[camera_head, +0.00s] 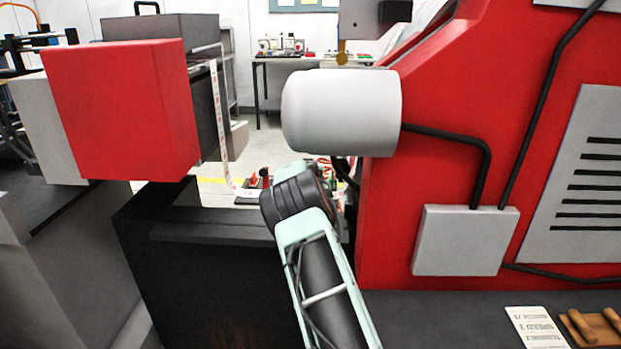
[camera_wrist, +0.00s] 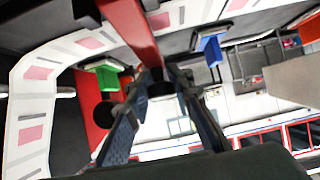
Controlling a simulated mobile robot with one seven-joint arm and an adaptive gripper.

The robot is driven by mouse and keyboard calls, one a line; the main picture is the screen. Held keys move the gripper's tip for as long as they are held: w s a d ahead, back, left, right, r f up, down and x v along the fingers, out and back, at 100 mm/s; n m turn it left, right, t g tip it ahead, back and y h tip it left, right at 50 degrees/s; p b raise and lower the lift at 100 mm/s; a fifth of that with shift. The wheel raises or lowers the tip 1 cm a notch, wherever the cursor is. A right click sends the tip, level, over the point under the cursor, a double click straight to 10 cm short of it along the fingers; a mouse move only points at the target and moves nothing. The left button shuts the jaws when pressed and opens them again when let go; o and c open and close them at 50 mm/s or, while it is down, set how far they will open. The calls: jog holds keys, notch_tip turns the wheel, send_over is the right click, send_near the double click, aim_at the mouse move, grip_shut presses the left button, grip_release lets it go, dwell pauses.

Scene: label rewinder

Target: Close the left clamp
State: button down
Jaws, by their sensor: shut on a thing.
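In the wrist view, a red bar (camera_wrist: 132,28) comes down from the top edge to the fingertips; it looks like a clamp lever. My gripper (camera_wrist: 163,82) is shut on the end of this red bar. The clamp's base and jaw cannot be made out. In the head view, small red upright parts (camera_head: 253,179) stand just left of my wrist, at the end of the label strip. My wrist hides the fingers and most of the clamp area there.
A white label strip (camera_head: 222,130) hangs from the machine's left side and curves toward my wrist; it also arcs across the wrist view (camera_wrist: 30,110). A red box (camera_head: 120,110), a white cylinder (camera_head: 340,112) and a large red housing (camera_head: 440,170) crowd the arm. A green part (camera_wrist: 107,80) and a blue part (camera_wrist: 212,48) flank the fingers.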

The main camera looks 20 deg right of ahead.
jog(key=shift+s+f, duration=0.1)
jog(key=shift+f, duration=0.3)
jog(key=c, duration=1.8)
grip_release()
jog(key=shift+o, duration=0.3)
jog(key=shift+r, duration=0.2)
jog(key=shift+s+a+r, duration=0.1)
jog(key=shift+s+r, duration=0.15)
jog(key=shift+r, duration=0.05)
jog(key=s+a, duration=0.1)
jog(key=s, duration=0.3)
jog(key=s+a, duration=0.2)
jog(key=s, duration=0.2)
jog(key=s+a+r, duration=0.1)
jog(key=s+a, duration=0.1)
jog(key=s, duration=0.2)
jog(key=shift+s+a, duration=0.2)
jog(key=shift+s, duration=0.2)
